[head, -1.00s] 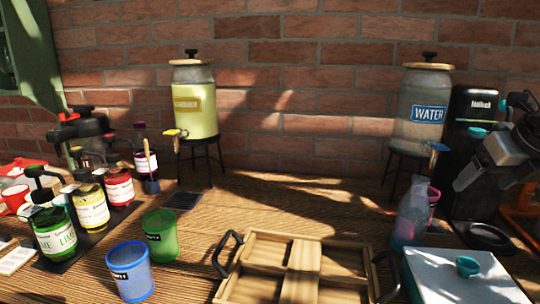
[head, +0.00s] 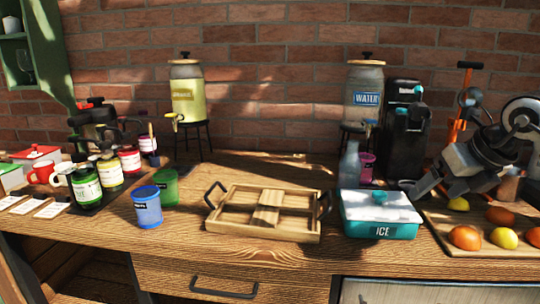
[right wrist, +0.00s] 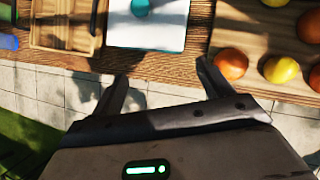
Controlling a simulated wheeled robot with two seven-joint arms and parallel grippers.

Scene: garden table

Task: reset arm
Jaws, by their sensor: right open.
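My right gripper (head: 432,190) is at the right of the head view, above the table between the ice box and the fruit board. It is open, and nothing shows between its fingers. In the right wrist view the two fingers of my right gripper (right wrist: 163,82) stand wide apart over the table's front edge and the paved floor. The ice box (head: 370,229), white-lidded and teal, is just left of the gripper; its lid (right wrist: 148,30) shows beyond the fingers in the wrist view. My left gripper is in neither view.
A wooden tray (head: 232,229) lies mid-table, with blue (head: 147,208) and green (head: 170,186) cups to its left. Oranges and lemons lie on a board (head: 437,224) at right. The water dispenser (head: 364,100) and a black machine (head: 402,130) stand behind. Syrup bottles crowd the left.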

